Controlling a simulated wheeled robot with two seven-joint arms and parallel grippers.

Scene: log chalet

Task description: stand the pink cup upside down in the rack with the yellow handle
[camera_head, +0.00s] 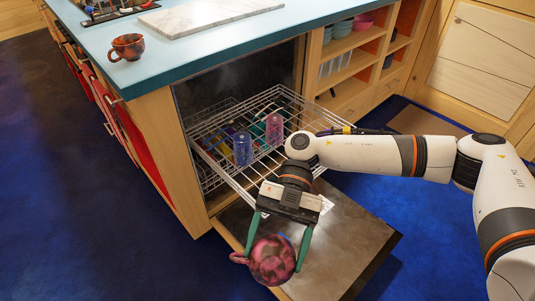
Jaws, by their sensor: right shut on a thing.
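The pink cup (272,262), mottled with dark patches, is between the green fingers of my right gripper (275,252), which is shut on it. The cup hangs over the open dishwasher door, its handle pointing left. I cannot clearly tell which way its mouth faces. The wire rack (282,92) is pulled out of the dishwasher, beyond and above the cup. A small yellow part (346,130), perhaps the rack's handle, shows at its right front corner, partly behind my right arm. My left gripper is not in view.
A blue glass (242,148) and a pink glass (274,129) stand in the rack area. The open door (345,240) lies below. A mottled red cup (127,47) and a marble board (205,14) are on the teal counter. Shelves with bowls (342,28) stand behind.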

